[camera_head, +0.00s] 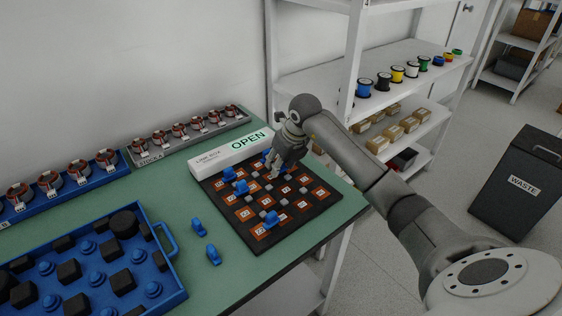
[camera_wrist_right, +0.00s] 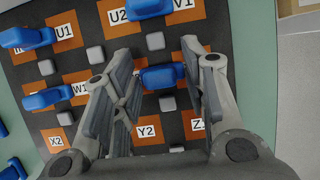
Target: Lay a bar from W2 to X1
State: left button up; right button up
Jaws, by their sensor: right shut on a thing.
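The black board (camera_head: 253,243) with orange labelled plates lies on the green bench. My right gripper (camera_head: 272,172) is over its far right part. In the right wrist view my right gripper (camera_wrist_right: 160,100) is shut on a blue bar (camera_wrist_right: 162,77). That bar lies low at the board, right of the W1 plate (camera_wrist_right: 80,90) and above the Y2 plate (camera_wrist_right: 147,132); the labels under it are hidden. I cannot tell if it is fully seated. Other blue bars sit on the board, one between U2 and V1 (camera_wrist_right: 150,8), one beside U1 (camera_wrist_right: 27,37), one beside W1 (camera_wrist_right: 45,98).
Two loose blue bars (camera_head: 198,227) (camera_head: 213,254) lie on the bench left of the board. A blue tray (camera_head: 178,290) of parts stands front left. A white box reading OPEN (camera_head: 230,150) borders the board's back. Stator racks (camera_head: 190,141) line the wall.

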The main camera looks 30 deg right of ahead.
jog(key=o, duration=1.1)
jog(key=shift+c, duration=0.2)
jog(key=shift+r, duration=0.1)
jog(key=v, duration=1.1)
jog(key=shift+s+r, duration=0.15)
jog(key=shift+r, duration=0.25)
